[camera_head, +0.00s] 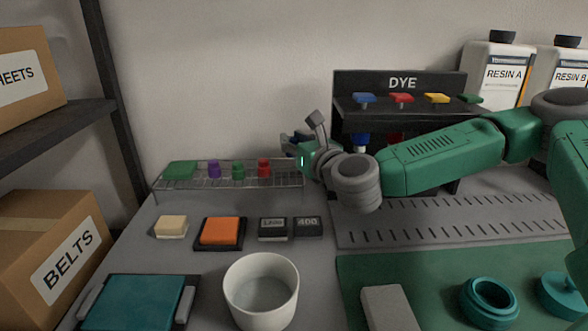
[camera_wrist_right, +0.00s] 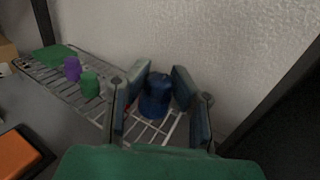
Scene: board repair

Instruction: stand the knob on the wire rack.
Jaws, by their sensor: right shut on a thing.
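The wire rack (camera_head: 225,190) stands against the wall at the left, and its bars also show in the right wrist view (camera_wrist_right: 148,137). My right gripper (camera_head: 291,146) is at the rack's right end. In the right wrist view, its fingers (camera_wrist_right: 158,92) are shut on a dark blue knob (camera_wrist_right: 156,101). The knob looks upright over the rack's bars; I cannot tell whether it touches them. In the head view the gripper mostly hides it. My left gripper is not in view.
On the rack are a purple knob (camera_head: 214,169), a green knob (camera_head: 238,170), a red knob (camera_head: 264,168) and a green flat piece (camera_head: 181,170). The black DYE stand (camera_head: 345,90) rises close to the right of my gripper. A white cup (camera_head: 261,290) stands in front.

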